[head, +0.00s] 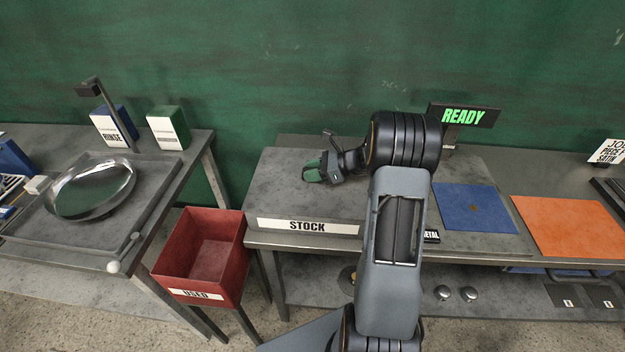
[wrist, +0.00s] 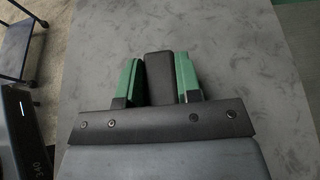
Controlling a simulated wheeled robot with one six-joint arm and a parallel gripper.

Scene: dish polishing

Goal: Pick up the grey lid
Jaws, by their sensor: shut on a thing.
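My gripper (head: 322,171) is low over the left part of the grey worktop behind the STOCK label. Its green fingers are shut on a dark block (wrist: 158,78), which shows between them in the wrist view. The block's underside is hidden, so I cannot tell whether it touches the worktop. I cannot make out a grey lid for certain in either view. Two small shiny grey domed things (head: 455,293) sit on the lower shelf, but they are too small to identify. My arm hides part of the worktop.
The grey worktop (head: 285,185) around my gripper looks bare. A blue mat (head: 474,207) and an orange mat (head: 570,226) lie to the right, below a READY sign (head: 463,116). A red USED bin (head: 205,245) stands left. A shiny basin (head: 90,188) is on the left table.

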